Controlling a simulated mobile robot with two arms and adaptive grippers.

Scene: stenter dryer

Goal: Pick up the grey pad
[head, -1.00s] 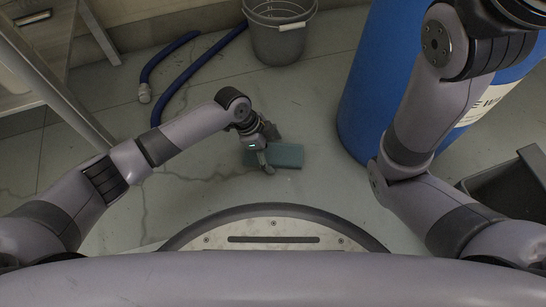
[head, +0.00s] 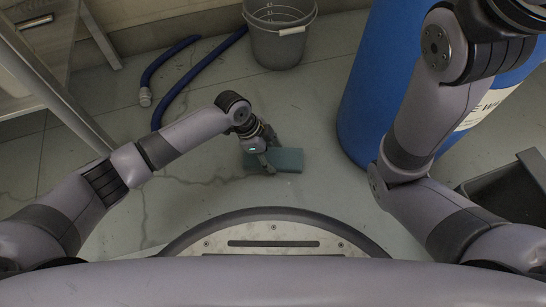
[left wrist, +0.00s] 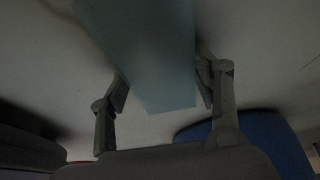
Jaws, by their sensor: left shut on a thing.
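The grey pad (head: 287,160) is a flat blue-grey rectangle at floor level in front of my base in the head view. My left gripper (head: 268,158) is at its left part, seen from above, and is shut on it. In the left wrist view the pad (left wrist: 152,50) runs between the two fingers of my left gripper (left wrist: 165,95), with one end close to the palm. I cannot tell whether the pad is clear of the floor. My right gripper is out of view; only my right arm shows.
A grey bucket (head: 279,42) stands at the back, with a blue hose (head: 190,78) on the floor to its left. A large blue drum (head: 372,85) stands to the right. A dark bin (head: 505,190) is at the far right. The floor around the pad is clear.

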